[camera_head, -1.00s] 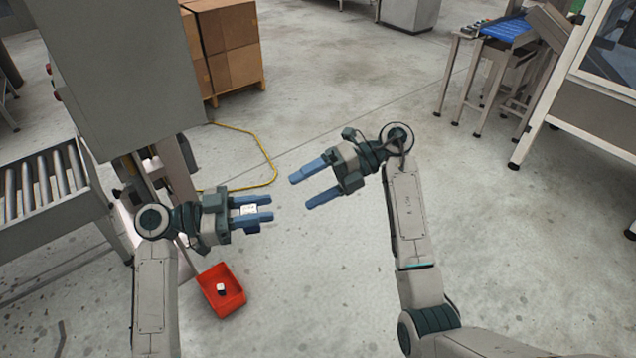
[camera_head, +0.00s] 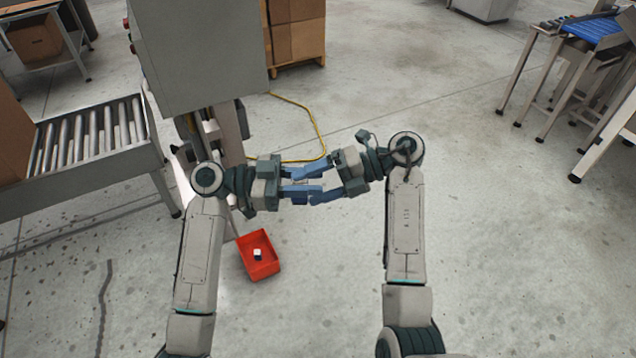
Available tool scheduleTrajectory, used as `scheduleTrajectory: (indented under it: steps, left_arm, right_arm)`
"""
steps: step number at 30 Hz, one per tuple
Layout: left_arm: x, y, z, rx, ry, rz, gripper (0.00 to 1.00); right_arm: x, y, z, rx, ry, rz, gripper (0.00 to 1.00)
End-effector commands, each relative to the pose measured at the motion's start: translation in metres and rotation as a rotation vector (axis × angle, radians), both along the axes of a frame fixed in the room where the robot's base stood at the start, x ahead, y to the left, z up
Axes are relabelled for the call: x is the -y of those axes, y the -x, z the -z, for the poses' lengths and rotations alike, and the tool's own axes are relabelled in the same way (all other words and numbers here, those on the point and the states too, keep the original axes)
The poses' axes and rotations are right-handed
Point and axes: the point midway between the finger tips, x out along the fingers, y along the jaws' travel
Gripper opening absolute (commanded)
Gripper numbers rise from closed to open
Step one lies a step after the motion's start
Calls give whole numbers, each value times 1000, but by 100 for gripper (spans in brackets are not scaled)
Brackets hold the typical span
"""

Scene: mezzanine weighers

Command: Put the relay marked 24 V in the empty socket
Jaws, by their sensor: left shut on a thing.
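My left gripper (camera_head: 300,181) is shut on a small white-topped block, which looked like a relay in the earlier view. The block is now mostly hidden among the fingers, and no marking on it can be read. My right gripper (camera_head: 312,186) faces it from the right, its two blue fingers apart and overlapping the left fingertips in the picture. I cannot tell whether they touch the block. Another small black block with a white top (camera_head: 258,254) lies in the red bin (camera_head: 271,268) on the floor below. I see no socket.
A grey cabinet (camera_head: 200,50) stands behind my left arm, beside a roller conveyor (camera_head: 90,145). A yellow cable (camera_head: 318,128) loops on the floor behind the grippers. Brown boxes (camera_head: 297,35) on a pallet stand at the back.

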Motion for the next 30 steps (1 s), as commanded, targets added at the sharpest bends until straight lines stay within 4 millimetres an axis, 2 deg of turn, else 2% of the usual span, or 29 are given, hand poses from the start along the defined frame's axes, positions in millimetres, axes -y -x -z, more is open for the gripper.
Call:
scheduleTrajectory:
  steps: [1,7,10,11,14,15,25,30]
  left_arm:
    - [0,0,0,0,0,0,7]
    - [0,0,0,0,0,0,7]
    - [0,0,0,0,1,0,7]
    - [0,0,0,0,1,0,32]
    - [0,0,0,0,1,0,52]
    - [0,0,0,0,0,0,56]
    - [-3,0,0,0,-1,0,56]
    - [-21,1,1,0,-3,-2,56]
  right_arm:
    - [0,0,0,0,0,0,73]
    - [0,0,0,0,0,0,34]
    - [0,0,0,0,0,0,34]
    - [0,0,0,0,0,0,34]
    - [0,0,0,0,0,0,26]
    - [0,0,0,0,0,0,26]
    - [0,0,0,0,0,0,26]
    - [0,0,0,0,0,0,26]
